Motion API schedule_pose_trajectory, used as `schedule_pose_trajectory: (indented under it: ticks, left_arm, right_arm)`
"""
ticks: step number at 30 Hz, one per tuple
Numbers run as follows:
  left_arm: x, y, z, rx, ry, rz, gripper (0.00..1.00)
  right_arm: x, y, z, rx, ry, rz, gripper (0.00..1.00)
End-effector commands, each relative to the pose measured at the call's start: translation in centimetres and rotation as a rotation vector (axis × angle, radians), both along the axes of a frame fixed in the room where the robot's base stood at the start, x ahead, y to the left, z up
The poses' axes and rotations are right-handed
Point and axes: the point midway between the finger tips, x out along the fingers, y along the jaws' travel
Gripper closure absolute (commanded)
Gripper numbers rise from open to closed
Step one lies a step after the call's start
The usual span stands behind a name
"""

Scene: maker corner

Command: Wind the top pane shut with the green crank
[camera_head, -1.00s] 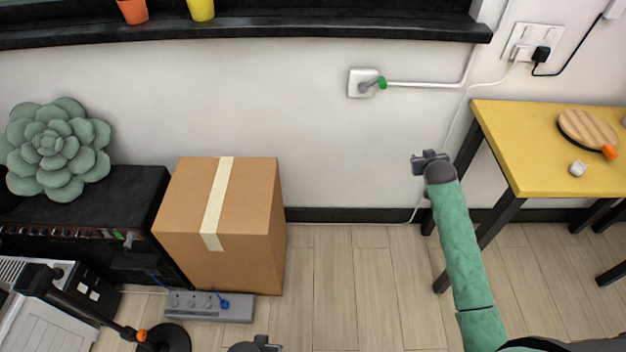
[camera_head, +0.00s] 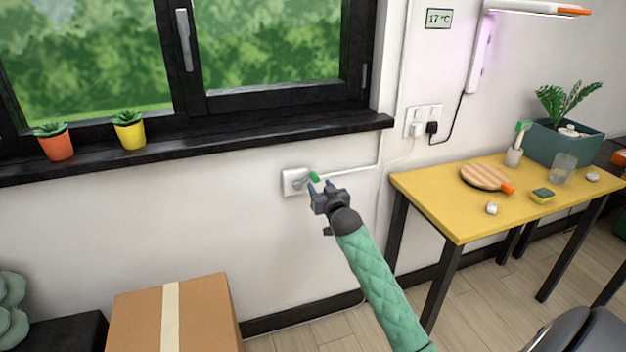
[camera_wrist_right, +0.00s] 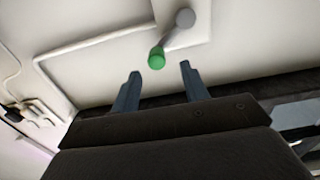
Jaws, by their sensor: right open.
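The green crank knob (camera_head: 314,177) sits at the end of a grey arm on a white wall box (camera_head: 290,182), below the window sill. A white conduit runs from the box to the right and then up. My right gripper (camera_head: 322,190) is just in front of the knob, open and empty. In the right wrist view the green knob (camera_wrist_right: 156,58) lies beyond and between the two open fingertips (camera_wrist_right: 160,70), apparently not touching them. The window panes (camera_head: 270,50) show in part; the top pane is out of view. My left gripper is not seen.
A black sill (camera_head: 200,145) holds an orange pot (camera_head: 58,147) and a yellow pot (camera_head: 130,136). A yellow table (camera_head: 440,195) with several small items stands at the right. A cardboard box (camera_head: 205,315) stands below left. The wall around the crank is clear.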

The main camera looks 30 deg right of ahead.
Motion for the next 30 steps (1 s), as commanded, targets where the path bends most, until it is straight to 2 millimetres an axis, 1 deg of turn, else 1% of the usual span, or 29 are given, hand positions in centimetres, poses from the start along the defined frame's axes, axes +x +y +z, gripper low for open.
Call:
schedule_pose_trajectory:
  ticks: [1,6,10,15,23,24,26,30]
  left_arm:
    - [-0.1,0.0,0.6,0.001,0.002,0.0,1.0]
    - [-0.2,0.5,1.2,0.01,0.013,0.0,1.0]
    - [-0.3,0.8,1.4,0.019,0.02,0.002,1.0]
    - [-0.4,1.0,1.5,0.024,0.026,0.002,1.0]
    - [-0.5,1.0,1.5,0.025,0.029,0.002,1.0]
    - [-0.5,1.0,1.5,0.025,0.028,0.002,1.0]
    - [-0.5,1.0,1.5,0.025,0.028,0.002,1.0]
    - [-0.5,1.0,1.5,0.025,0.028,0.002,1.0]
  right_arm:
    - [0.8,-0.3,0.2,-0.001,0.0,-0.001,0.55]
    - [3.2,-0.9,0.2,-0.002,0.0,-0.002,0.55]
    - [4.5,-1.1,0.1,-0.002,0.001,-0.001,0.55]
    - [5.4,-1.3,0.0,-0.002,0.001,-0.001,0.55]
    - [5.5,-1.4,0.0,-0.002,0.001,-0.001,0.55]
    - [5.5,-1.4,0.0,-0.002,0.001,-0.001,0.59]
    - [5.5,-1.4,0.0,-0.002,0.001,-0.001,0.71]
    - [5.5,-1.4,0.0,-0.002,0.001,-0.001,0.98]
